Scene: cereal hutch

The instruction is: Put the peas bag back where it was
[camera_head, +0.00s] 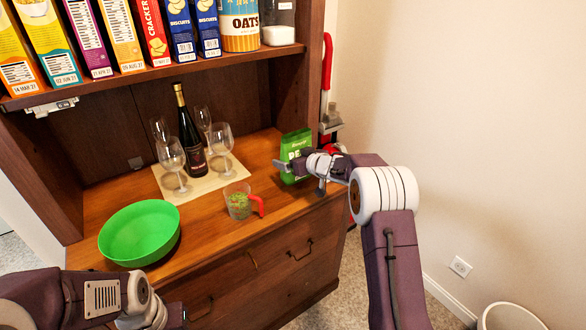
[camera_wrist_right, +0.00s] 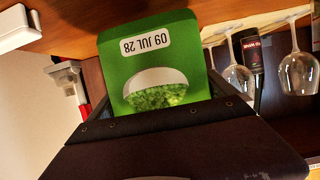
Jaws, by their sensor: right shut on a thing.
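The green peas bag (camera_head: 296,148) is at the right end of the wooden counter (camera_head: 215,230), close to the hutch's right side panel. My right gripper (camera_head: 302,174) is shut on it from the front. In the right wrist view the bag (camera_wrist_right: 150,65) appears upside down, with a date label and a picture of peas. I cannot tell whether its bottom touches the counter. A clear measuring cup (camera_head: 238,202) with a red handle holds green peas on the counter. My left gripper (camera_head: 178,316) is low at the front left, away from the bag; its jaws are unclear.
A green bowl (camera_head: 140,232) stands at the counter's left. A wine bottle (camera_head: 190,135) and several wine glasses (camera_head: 222,142) stand on a light mat (camera_head: 205,190). Cereal boxes (camera_head: 92,35) fill the shelf above. A red-handled tool (camera_head: 327,75) stands beyond the right panel.

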